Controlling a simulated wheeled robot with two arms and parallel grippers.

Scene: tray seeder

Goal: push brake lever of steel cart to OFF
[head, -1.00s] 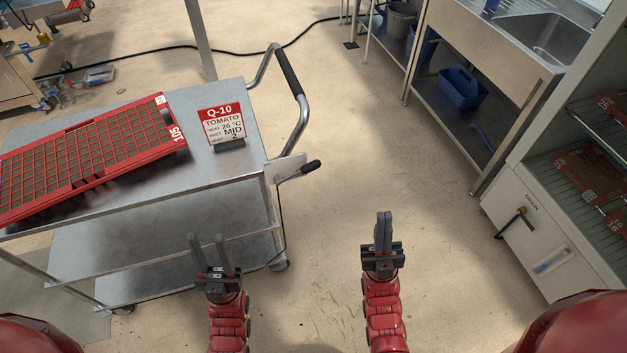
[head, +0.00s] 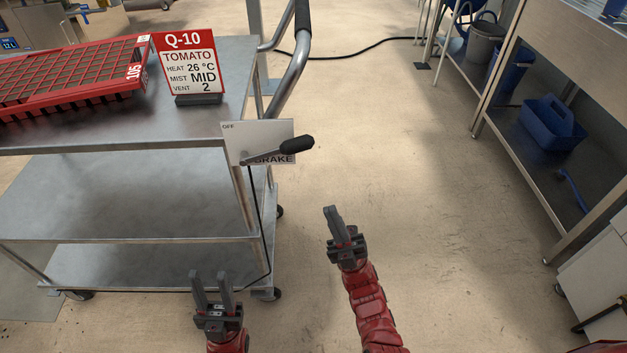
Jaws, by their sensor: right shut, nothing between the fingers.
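The steel cart (head: 110,190) stands at the left, with its brake plate (head: 240,135) at the near right corner. The plate reads OFF at its upper left and BRAKE at its lower right. The brake lever (head: 295,145) has a black grip that points right and slightly up, away from the OFF mark. My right gripper (head: 332,213) is shut and empty, below and right of the lever grip, apart from it. My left gripper (head: 212,280) is open and empty, in front of the cart's lower shelf.
A red seed tray (head: 75,85) and a Q-10 tomato sign (head: 187,65) stand on the cart top. The cart's push handle (head: 293,70) rises behind the brake plate. A bench with a blue caddy (head: 553,125) is at the right. The floor between is clear.

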